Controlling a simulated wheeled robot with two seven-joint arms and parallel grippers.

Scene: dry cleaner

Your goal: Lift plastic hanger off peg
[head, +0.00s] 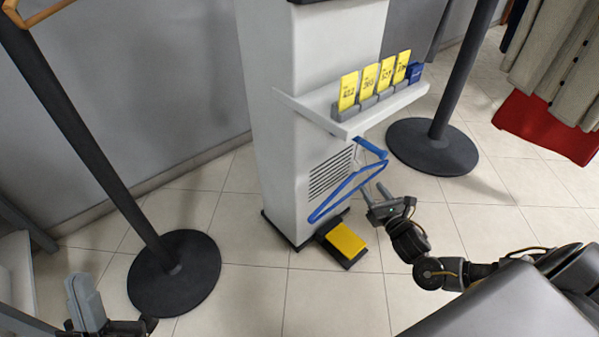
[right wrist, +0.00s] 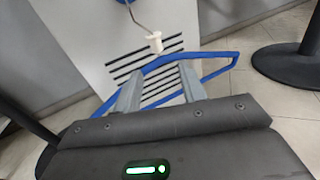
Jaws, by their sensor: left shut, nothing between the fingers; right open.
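A blue plastic hanger (head: 345,187) hangs below the ticket shelf on the front of a white column. Its blue peg (head: 370,147) sticks out under the shelf. In the right wrist view the hanger (right wrist: 220,55) has a metal hook and a pale neck piece (right wrist: 155,42). My right gripper (head: 374,188) is open at the hanger's right side. In the right wrist view its fingertips (right wrist: 160,77) are spread below the neck, near the upper bar; I cannot tell if they touch. My left gripper (head: 84,292) is shut and empty at lower left, far from the hanger.
The shelf (head: 350,120) carries several yellow numbered tickets and a blue block. A black pedal with a yellow top (head: 345,241) sits on the floor. Black round-based posts stand left (head: 174,274) and right (head: 432,148). Clothes (head: 560,55) hang at upper right.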

